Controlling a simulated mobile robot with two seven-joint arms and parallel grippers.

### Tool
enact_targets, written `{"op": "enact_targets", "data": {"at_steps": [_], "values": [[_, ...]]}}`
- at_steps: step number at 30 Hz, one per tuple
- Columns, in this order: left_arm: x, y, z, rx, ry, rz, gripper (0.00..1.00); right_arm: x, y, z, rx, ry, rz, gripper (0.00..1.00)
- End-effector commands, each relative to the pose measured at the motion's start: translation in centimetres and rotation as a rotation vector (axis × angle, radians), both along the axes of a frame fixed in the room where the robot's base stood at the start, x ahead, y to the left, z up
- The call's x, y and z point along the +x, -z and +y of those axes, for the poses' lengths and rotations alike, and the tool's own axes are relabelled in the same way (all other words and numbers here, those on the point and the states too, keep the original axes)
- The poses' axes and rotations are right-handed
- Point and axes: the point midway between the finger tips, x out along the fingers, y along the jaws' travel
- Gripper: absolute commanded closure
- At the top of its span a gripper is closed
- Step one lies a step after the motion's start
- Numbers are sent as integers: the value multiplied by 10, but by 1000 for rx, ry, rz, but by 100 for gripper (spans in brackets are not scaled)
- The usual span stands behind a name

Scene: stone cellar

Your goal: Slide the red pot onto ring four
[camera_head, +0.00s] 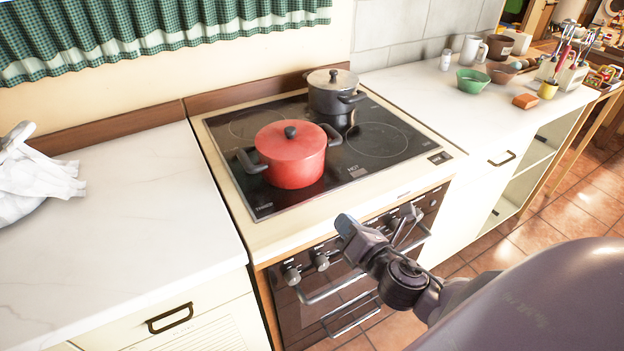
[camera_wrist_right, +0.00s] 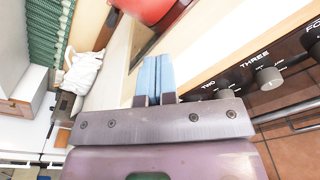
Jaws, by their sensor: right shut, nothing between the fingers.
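The red pot (camera_head: 291,157), with a red lid, black knob and two black side handles, stands upright on the front left of the black glass cooktop (camera_head: 262,204). Its lower part also shows at the top of the right wrist view (camera_wrist_right: 148,8). A bare ring outline (camera_head: 375,140) lies to its right; another is partly visible behind it. I cannot read which ring is four. My right gripper (camera_head: 345,226) is shut and empty, in front of the stove's front edge, apart from the pot. Its blue fingertips (camera_wrist_right: 153,72) are together in the wrist view. My left gripper is not identifiable.
A dark grey pot (camera_head: 332,97) with a metal lid stands at the cooktop's back. Oven knobs (camera_head: 321,261) and a bar handle (camera_head: 335,287) are close below my right gripper. White counters flank the stove; a white cloth (camera_head: 38,172) lies left, bowls (camera_head: 473,80) right.

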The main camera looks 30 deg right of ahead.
Motion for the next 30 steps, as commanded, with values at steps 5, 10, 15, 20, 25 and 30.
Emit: {"op": "enact_targets", "data": {"at_steps": [5, 10, 15, 20, 25, 30], "values": [[1, -3, 0, 0, 1, -6, 57, -1, -18, 0, -426, -1, -54, 100], [2, -4, 0, 0, 1, -6, 57, -1, -21, -2, -655, 4, -58, 100], [1, -4, 0, 0, 1, -6, 57, 0, -21, -2, -723, 2, -54, 100], [1, -4, 0, 0, 0, -5, 57, 13, -21, -3, -726, 2, -55, 100], [0, -5, 0, 0, -1, -3, 57, 38, -22, -4, -724, 3, -56, 100], [-1, -6, 0, 0, -1, -2, 57, 66, -21, -6, -724, 2, -54, 100]]}}
